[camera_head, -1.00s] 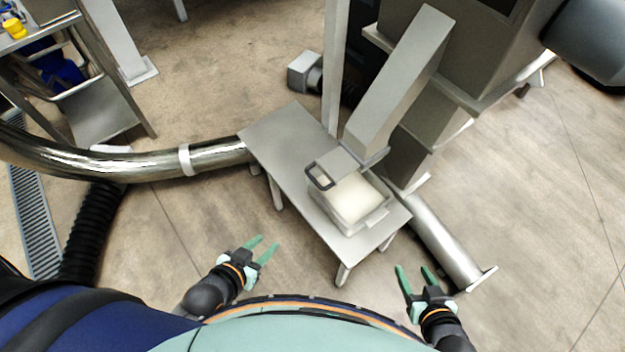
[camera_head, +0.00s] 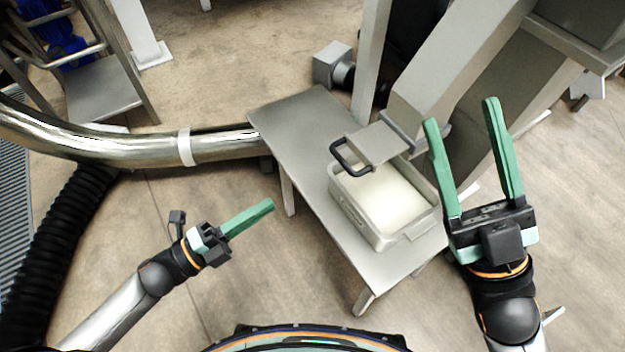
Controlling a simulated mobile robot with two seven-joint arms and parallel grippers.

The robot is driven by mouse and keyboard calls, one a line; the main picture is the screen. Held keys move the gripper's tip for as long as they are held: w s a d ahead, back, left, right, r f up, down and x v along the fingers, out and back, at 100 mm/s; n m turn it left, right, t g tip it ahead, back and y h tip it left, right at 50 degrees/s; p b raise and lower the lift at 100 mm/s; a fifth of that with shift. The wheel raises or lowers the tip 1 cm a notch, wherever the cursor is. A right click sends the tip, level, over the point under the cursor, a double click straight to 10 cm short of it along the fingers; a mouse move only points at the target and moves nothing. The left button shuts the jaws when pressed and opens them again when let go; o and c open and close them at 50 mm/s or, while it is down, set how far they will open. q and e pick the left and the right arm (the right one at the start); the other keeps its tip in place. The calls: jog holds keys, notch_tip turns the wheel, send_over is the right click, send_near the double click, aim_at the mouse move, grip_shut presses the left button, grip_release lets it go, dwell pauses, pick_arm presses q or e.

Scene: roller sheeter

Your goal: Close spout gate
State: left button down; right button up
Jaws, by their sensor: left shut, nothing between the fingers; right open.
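The spout gate is a flat grey plate (camera_head: 378,146) with a dark loop handle (camera_head: 350,157) at its left side. It sits at the lower end of the slanted metal spout (camera_head: 437,75) and juts out over the back of the bin. The bin (camera_head: 376,236) stands on the metal table and holds pale, flour-like material (camera_head: 385,195). My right gripper (camera_head: 462,112) is open and empty, raised to the right of the bin and gate. My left gripper (camera_head: 270,205) is shut and empty, left of the table, well away from the handle.
The metal table (camera_head: 300,120) has bare surface left of and in front of the bin. A shiny curved pipe (camera_head: 140,153) runs to the table's left side. A post (camera_head: 370,60) rises behind the gate. Open floor lies left of the table.

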pick_arm(q)
jog(key=b, duration=0.1)
send_near(357, 154)
jog(key=w+d+r, duration=0.1)
jog(key=d+r, duration=0.1)
jog(key=shift+w+d+f+m, duration=0.15)
jog(key=shift+w+f+m, duration=0.05)
jog(key=shift+m, duration=0.2)
jog(key=x, duration=0.4)
jog(key=f+x, duration=0.1)
jog(key=x, duration=0.1)
jog(key=shift+w+d+b, duration=0.2)
jog(key=shift+b, duration=0.15)
jog(key=shift+w+d, duration=0.2)
jog(key=shift+d, duration=0.05)
jog(key=shift+r, duration=0.1)
